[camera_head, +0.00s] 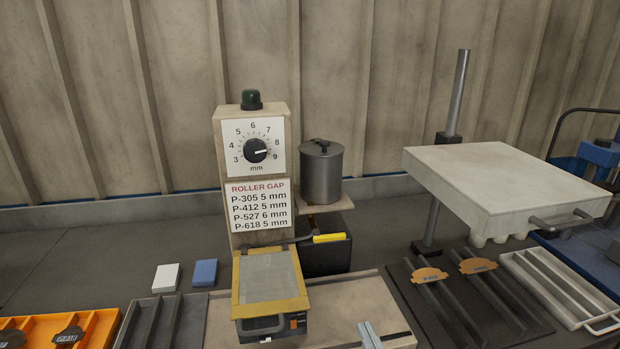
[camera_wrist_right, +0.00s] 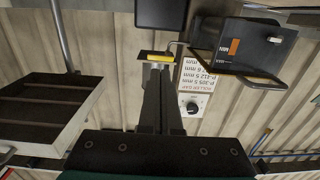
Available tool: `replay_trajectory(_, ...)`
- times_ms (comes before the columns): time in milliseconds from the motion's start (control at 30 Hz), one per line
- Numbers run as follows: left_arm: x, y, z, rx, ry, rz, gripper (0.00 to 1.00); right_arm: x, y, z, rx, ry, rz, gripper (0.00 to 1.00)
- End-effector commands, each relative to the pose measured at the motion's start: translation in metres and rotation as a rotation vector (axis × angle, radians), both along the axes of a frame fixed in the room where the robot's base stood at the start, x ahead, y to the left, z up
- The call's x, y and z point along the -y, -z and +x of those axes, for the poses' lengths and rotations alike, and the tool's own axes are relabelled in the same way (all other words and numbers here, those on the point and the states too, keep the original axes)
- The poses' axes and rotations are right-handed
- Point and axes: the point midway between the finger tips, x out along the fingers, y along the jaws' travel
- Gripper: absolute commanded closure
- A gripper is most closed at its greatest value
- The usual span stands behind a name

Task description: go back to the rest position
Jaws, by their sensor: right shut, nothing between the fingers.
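My right gripper (camera_wrist_right: 158,70) points away from the wrist camera in the right wrist view, its two dark fingers side by side and shut with nothing between them. In that view, the yellow handle (camera_wrist_right: 162,57) lies just beyond the fingertips; I cannot tell the distance. The rest of that arm is out of frame. My left gripper is in neither view.
A roller-gap machine with a dial (camera_head: 255,150) stands mid-bench, its yellow-framed plate (camera_head: 239,290) in front and a grey pot (camera_head: 321,172) beside it. Right are a pale raised plate (camera_head: 500,180), a dark rack (camera_head: 440,310) and a metal tray (camera_head: 555,283). An orange tray (camera_head: 100,325) is left.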

Motion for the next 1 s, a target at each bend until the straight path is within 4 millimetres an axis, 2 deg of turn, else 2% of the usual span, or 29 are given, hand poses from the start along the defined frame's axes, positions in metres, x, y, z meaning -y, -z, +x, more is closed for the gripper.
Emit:
replay_trajectory(167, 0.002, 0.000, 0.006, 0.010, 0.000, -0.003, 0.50, -0.012, 0.014, -0.015, -0.127, -0.075, -0.032, 1.00)
replay_trajectory(333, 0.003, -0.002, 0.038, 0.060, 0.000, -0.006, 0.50, -0.018, 0.031, -0.036, -0.287, -0.133, -0.071, 1.00)
replay_trajectory(467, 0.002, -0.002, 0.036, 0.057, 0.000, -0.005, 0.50, -0.016, 0.048, -0.061, -0.457, -0.161, -0.115, 1.00)
replay_trajectory(700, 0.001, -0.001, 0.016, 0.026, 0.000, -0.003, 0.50, 0.009, 0.074, -0.123, -0.803, -0.123, -0.196, 1.00)
replay_trajectory(1000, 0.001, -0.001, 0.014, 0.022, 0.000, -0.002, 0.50, 0.046, 0.080, -0.186, -1.098, 0.000, -0.249, 1.00)
